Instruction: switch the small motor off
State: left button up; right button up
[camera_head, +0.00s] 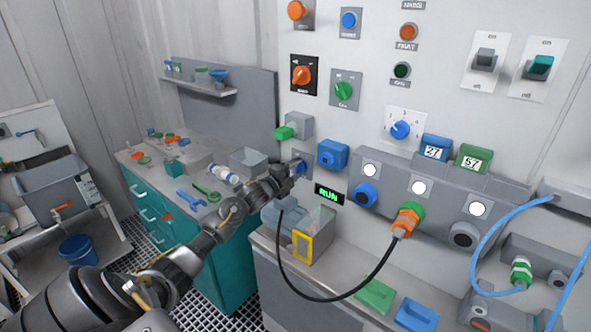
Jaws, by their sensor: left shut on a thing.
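My left gripper (294,171) reaches in from the lower left to the wall panel. Its fingers are shut on a small blue part (302,165) on a grey plate, mostly hidden by the fingers. Whether this part is the small motor's switch cannot be told from its look. Just below and to the right, a black display (329,194) shows "RUN" in green. A blue box-shaped fitting (332,155) sits right beside the fingers. No label in view clearly names the small motor. My right gripper is not in view.
A grey box with a green handle (285,132) is just above the gripper. A black cable (340,298) loops below, ending at an orange and green plug (406,220). A grey bench (375,270) holds trays. A teal cabinet (225,265) stands behind my arm.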

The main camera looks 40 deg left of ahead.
pick_arm(q)
jog(key=n+p, duration=0.1)
jog(key=n, duration=0.4)
jog(key=shift+r+n+p, duration=0.1)
jog(key=shift+n+p, duration=0.2)
jog(key=shift+p, duration=0.1)
dwell(0.4)
jog(key=o, duration=1)
jog(key=shift+s, duration=0.1)
jog(key=shift+s+f, duration=0.2)
jog(key=shift+s, duration=0.15)
jog(key=shift+s+r+b, duration=0.15)
jog(key=shift+s+b, duration=1.15)
jog(key=shift+s, duration=3.65)
